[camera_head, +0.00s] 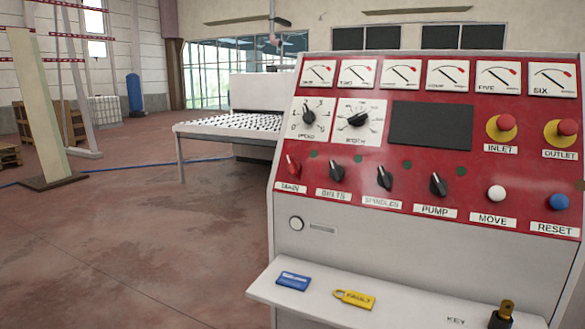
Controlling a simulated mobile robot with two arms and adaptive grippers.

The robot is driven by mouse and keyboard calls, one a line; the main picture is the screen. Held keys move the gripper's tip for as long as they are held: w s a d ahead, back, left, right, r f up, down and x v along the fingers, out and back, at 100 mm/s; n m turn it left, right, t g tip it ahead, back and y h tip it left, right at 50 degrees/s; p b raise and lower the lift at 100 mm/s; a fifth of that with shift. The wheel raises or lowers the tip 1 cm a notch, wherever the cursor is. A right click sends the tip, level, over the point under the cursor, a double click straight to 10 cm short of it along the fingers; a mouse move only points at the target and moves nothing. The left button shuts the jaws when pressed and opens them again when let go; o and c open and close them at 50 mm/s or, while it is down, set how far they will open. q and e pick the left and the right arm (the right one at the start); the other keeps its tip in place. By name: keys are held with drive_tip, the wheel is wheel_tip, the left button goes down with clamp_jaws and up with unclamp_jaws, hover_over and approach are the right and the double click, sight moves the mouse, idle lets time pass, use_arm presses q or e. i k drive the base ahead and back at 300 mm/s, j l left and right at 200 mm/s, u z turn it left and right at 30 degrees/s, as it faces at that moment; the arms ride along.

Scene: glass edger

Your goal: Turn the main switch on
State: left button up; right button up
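The main switch (292,166) is a red rotary knob at the left end of the lower row on the red control panel (375,166). The label "MAIN" (290,187) sits under it. The knob appears tilted, but I cannot tell its on or off position. Black knobs labelled belts (337,171), spindles (384,177) and pump (438,184) stand to its right. Neither of my grippers shows in the head view.
Red inlet (501,127) and outlet (562,132) buttons are at right. Open floor (130,240) lies left.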

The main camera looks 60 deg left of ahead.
sight(294, 166)
drive_tip(key=u, duration=1.7)
